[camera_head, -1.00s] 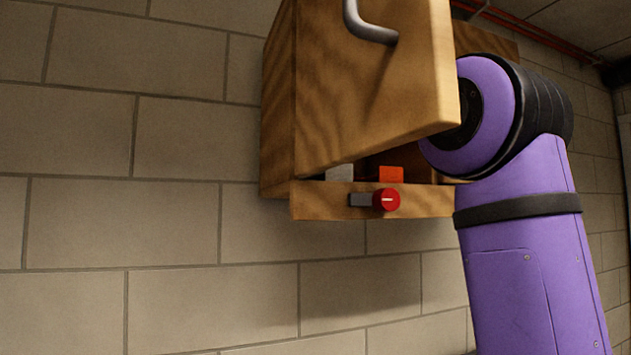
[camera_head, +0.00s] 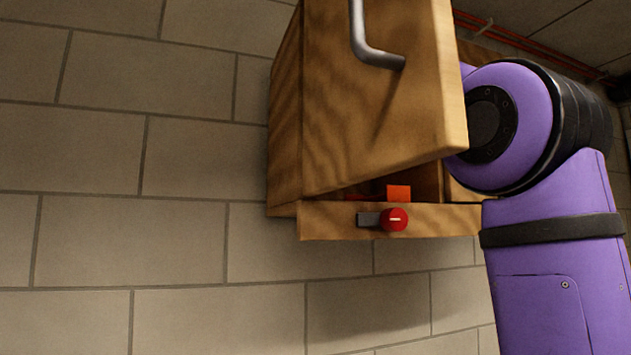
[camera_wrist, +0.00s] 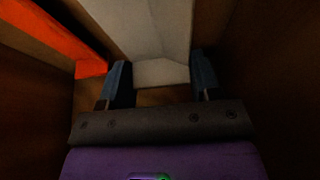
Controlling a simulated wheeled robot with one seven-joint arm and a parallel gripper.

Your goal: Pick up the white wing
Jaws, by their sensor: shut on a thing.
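The white wing (camera_wrist: 150,30) shows in the wrist view as a pale block reaching from the top edge down between my gripper's fingers. My gripper (camera_wrist: 160,82) is shut on its near end, with one dark blue finger on each side. In the head view the wing and my gripper are hidden behind the cabinet door, and only my purple arm shows at the right.
The wooden cabinet (camera_head: 285,130) on the block wall has its door (camera_head: 385,90) partly open, with a metal handle (camera_head: 372,45). An orange-red part (camera_head: 399,192) stands inside and also shows left of the wing (camera_wrist: 60,35). A red knob (camera_head: 394,219) sits on the lower front.

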